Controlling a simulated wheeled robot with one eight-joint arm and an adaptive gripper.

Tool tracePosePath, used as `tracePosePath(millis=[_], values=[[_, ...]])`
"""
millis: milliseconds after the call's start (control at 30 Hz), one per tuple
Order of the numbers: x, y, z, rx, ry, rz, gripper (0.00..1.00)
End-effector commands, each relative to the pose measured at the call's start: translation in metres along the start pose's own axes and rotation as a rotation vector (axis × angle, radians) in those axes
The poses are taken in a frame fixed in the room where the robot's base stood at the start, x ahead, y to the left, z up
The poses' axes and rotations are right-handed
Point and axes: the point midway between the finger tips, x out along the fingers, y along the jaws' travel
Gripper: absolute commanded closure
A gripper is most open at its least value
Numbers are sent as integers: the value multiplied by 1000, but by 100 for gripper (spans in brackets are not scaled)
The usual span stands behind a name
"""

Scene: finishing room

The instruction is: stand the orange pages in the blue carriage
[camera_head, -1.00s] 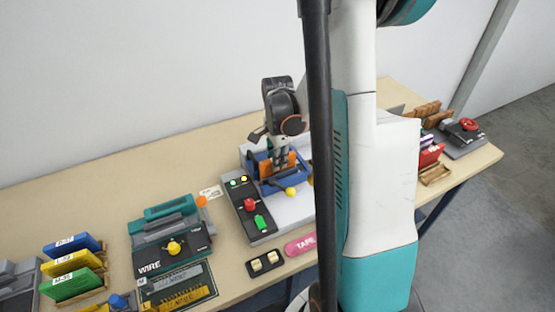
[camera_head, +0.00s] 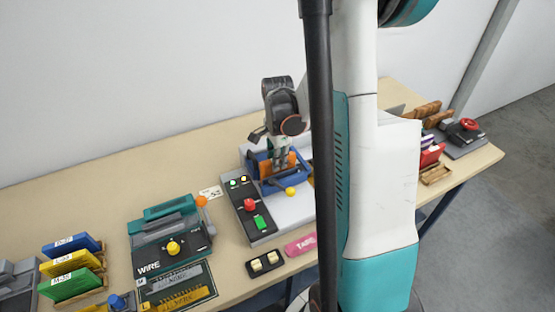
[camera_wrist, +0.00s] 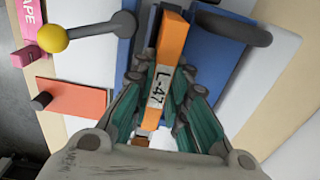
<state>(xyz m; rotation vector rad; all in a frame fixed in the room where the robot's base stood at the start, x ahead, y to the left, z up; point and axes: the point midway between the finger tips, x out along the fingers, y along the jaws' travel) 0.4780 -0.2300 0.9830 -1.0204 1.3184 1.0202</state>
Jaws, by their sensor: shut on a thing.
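The orange pages (camera_wrist: 172,45), a narrow orange block with a white label reading L-47, are between the fingers of my gripper (camera_wrist: 162,108) in the wrist view. My gripper is shut on them. In the head view my gripper (camera_head: 281,152) points down at the blue carriage (camera_head: 268,178), and the orange pages (camera_head: 291,160) show behind the fingers. The blue carriage also shows in the wrist view (camera_wrist: 222,30), with blue parts on both sides of the pages. Whether the pages touch the carriage floor is hidden.
A pink tape piece (camera_head: 300,245) lies in front. A teal wire machine (camera_head: 170,240) stands left. Coloured blocks (camera_head: 72,268) stand farther left.

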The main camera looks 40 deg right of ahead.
Motion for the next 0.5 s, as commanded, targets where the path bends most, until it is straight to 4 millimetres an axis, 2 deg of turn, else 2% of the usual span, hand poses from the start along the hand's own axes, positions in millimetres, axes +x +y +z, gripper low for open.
tracePosePath(millis=[467, 500], values=[[10, 0, 0, 0, 0, 0, 100], [10, 0, 0, 0, 0, 0, 83]])
